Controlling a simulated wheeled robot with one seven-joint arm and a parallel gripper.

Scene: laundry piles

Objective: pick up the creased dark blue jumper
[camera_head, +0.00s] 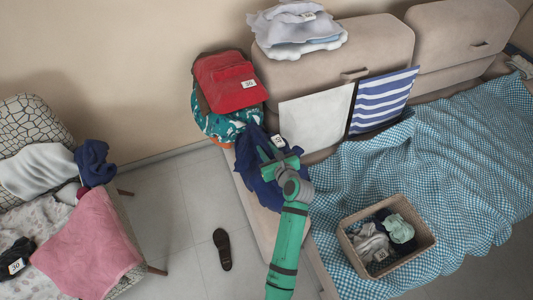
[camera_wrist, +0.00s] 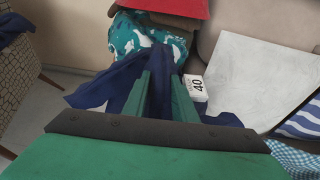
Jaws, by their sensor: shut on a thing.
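The creased dark blue jumper (camera_head: 259,180) lies on the sofa's left arm, below a teal patterned cloth. It carries a white tag reading 40 (camera_wrist: 197,87), which also shows in the head view beside my gripper. My gripper (camera_head: 271,153) is at the upper part of the jumper. In the wrist view my gripper (camera_wrist: 160,85) is shut on a raised fold of the dark blue jumper (camera_wrist: 108,86), with cloth between the fingers. The rest of the jumper spreads out to both sides. My arm hides part of it in the head view.
A red garment (camera_head: 228,82) is piled above the teal patterned cloth (camera_head: 219,126). White (camera_head: 316,118) and striped (camera_head: 384,99) cloths hang to the right. A basket of clothes (camera_head: 347,247) stands on the checked blanket (camera_head: 440,170). Another dark blue cloth (camera_head: 94,163) lies on the left chair.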

